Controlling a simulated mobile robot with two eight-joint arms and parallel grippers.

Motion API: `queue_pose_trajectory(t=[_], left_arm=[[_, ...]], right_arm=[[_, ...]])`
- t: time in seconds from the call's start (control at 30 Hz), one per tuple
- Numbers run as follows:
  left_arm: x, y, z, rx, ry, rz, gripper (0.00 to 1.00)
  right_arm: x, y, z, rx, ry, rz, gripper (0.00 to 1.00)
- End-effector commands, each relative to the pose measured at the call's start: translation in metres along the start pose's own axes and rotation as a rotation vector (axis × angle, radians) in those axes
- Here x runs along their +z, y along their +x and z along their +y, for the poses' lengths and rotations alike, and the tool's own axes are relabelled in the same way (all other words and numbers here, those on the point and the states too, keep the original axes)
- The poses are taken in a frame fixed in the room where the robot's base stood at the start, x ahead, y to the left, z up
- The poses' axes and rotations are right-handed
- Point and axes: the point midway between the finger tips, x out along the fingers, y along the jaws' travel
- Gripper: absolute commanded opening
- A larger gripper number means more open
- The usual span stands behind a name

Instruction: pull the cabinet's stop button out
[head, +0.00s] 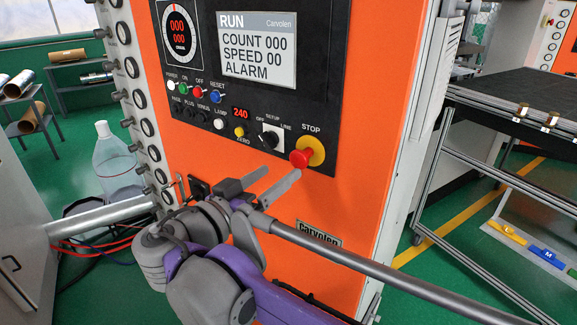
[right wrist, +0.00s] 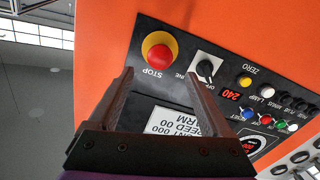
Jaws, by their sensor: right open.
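The stop button has a red cap (head: 299,158) on a round yellow base (head: 316,150), at the lower right of the cabinet's black panel, under the word STOP. In the right wrist view the red cap (right wrist: 161,54) shows uncovered, upper left of centre. My right gripper (head: 281,173) is open and empty, just below and left of the button in the head view. In the right wrist view its two fingers (right wrist: 174,74) are spread wide, and the button lies beyond the tips, nearer the left finger. I see no contact with the cap. My left gripper is not in view.
The orange cabinet (head: 365,150) carries a selector knob (head: 271,138), a yellow zero button (head: 239,132) and several small buttons close left of the stop button. A dark-topped cart (head: 500,95) stands at right. A clear bottle (head: 115,160) stands at left.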

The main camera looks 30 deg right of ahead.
Motion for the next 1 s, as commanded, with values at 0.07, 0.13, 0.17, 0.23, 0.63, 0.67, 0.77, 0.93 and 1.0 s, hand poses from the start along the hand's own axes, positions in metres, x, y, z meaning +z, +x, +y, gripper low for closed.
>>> queue_pose_trajectory(t=[0.07, 0.13, 0.17, 0.23, 0.63, 0.67, 0.77, 0.93, 1.0], left_arm=[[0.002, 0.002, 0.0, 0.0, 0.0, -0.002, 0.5], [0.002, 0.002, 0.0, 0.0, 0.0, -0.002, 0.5], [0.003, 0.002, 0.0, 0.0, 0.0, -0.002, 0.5], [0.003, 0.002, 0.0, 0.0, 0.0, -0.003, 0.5], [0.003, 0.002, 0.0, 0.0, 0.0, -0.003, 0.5], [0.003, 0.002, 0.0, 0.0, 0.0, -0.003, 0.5], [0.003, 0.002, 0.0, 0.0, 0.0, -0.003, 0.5], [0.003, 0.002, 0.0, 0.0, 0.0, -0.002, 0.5], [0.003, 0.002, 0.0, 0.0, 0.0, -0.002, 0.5]], right_arm=[[0.001, -0.013, -0.001, -0.004, -0.001, 0.0, 0.83], [0.0, -0.021, -0.001, -0.003, 0.0, 0.0, 0.83], [0.0, -0.023, -0.001, -0.002, 0.0, 0.0, 0.83], [0.0, -0.027, -0.001, -0.002, 0.0, 0.0, 0.83], [0.0, -0.029, 0.0, 0.0, 0.0, 0.0, 0.83], [0.0, -0.029, 0.0, 0.0, 0.0, 0.0, 0.83], [0.003, -0.027, 0.001, -0.002, -0.01, -0.01, 0.83], [0.057, -0.007, 0.01, -0.047, -0.157, -0.168, 0.83], [0.102, 0.002, 0.018, -0.106, -0.265, -0.295, 0.83]])
